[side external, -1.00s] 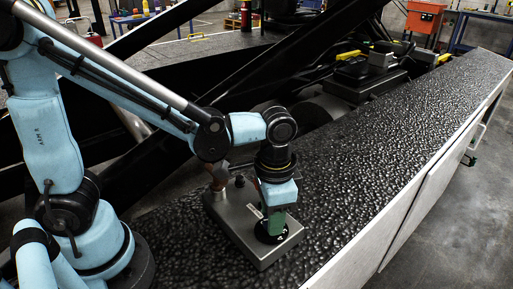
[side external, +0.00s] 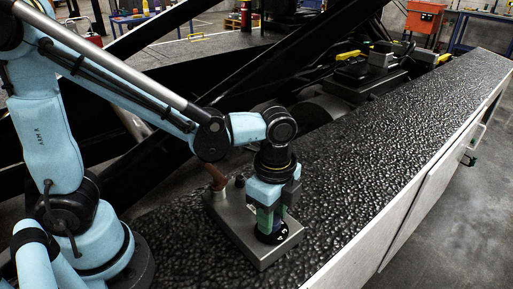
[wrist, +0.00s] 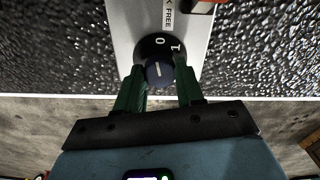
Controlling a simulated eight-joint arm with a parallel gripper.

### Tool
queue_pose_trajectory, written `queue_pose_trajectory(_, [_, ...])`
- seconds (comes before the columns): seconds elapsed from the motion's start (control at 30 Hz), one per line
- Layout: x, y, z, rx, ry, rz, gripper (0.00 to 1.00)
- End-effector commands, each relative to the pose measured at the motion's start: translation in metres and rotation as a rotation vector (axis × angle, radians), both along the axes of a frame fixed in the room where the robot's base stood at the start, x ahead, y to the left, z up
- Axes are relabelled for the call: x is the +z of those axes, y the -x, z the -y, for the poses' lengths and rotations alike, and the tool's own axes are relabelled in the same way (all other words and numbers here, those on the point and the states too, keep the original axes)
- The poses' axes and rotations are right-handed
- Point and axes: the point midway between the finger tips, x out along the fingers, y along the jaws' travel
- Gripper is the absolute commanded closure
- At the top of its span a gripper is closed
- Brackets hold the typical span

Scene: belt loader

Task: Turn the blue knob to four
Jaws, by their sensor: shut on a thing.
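The blue knob (wrist: 158,73) is dark with a short white pointer line. It sits on a black dial (wrist: 150,45), where the figures 0 and 1 show in the wrist view. The line points roughly toward the 0. The grey control box (side external: 228,221) carries the dial, which also shows in the side external view (side external: 268,237). My gripper (wrist: 163,78) is shut on the knob, with one green finger on each side. In the side external view my gripper (side external: 270,221) points down over the dial and hides the knob. Other dial figures are hidden or too small to read.
A reddish lever (side external: 216,177) stands at the back of the box, near the arm. A label (wrist: 168,15) reading "FREE" is partly seen. The bumpy black belt (side external: 370,150) runs to the right and is clear near the box. Black frame beams (side external: 200,85) cross behind.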

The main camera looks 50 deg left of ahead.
Motion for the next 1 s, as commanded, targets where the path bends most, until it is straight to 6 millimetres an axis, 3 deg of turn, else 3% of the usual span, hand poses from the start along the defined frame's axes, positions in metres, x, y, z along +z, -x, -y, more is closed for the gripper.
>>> queue_pose_trajectory(0.4, [-0.0004, 0.0002, -0.0002, -0.193, 0.000, 0.000, 0.93])
queue_pose_trajectory(0.97, [-0.0003, 0.0001, -0.0002, -0.222, 0.000, 0.000, 0.93])
queue_pose_trajectory(1.0, [-0.0003, 0.0001, -0.0002, -0.222, 0.000, 0.000, 0.58])
